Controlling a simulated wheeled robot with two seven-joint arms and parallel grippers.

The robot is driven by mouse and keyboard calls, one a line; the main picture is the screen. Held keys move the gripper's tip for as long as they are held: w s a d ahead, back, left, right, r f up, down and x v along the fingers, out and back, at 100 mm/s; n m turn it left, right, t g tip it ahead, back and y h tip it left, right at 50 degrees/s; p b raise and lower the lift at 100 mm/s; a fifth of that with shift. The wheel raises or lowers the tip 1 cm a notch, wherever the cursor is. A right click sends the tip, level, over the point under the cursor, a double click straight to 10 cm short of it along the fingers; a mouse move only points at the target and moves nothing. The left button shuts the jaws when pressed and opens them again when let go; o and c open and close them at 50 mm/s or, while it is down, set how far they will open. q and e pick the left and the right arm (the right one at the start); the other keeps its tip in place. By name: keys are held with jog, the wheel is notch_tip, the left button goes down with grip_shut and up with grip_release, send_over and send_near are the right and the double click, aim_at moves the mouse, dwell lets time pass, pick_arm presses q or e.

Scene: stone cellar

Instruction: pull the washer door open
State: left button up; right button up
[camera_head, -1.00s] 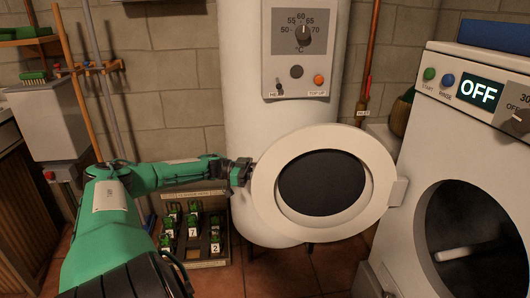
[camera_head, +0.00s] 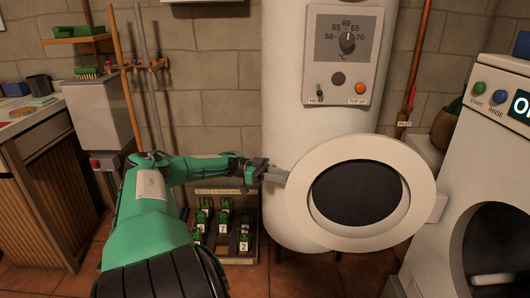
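The washer (camera_head: 454,176) stands at the right edge, with its dark drum opening (camera_head: 500,245) uncovered. Its round white door (camera_head: 303,205) with a dark glass centre is swung wide out to the left, in front of the boiler. The door hinges on its right side, near the washer's front. My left gripper (camera_head: 272,173) is at the door's left edge, with its grey tips close to or touching the rim. Whether the fingers are parted or closed there is too small to tell. My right gripper is out of view.
A white boiler (camera_head: 285,90) with a temperature dial stands behind the door. A rack of green-tagged items (camera_head: 223,228) is on the floor behind my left arm. A counter (camera_head: 40,140) stands at the left. Tiled floor shows between.

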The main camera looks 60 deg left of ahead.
pick_arm(q)
jog(key=v, duration=0.6)
jog(key=shift+s+a, duration=0.2)
dwell(0.4)
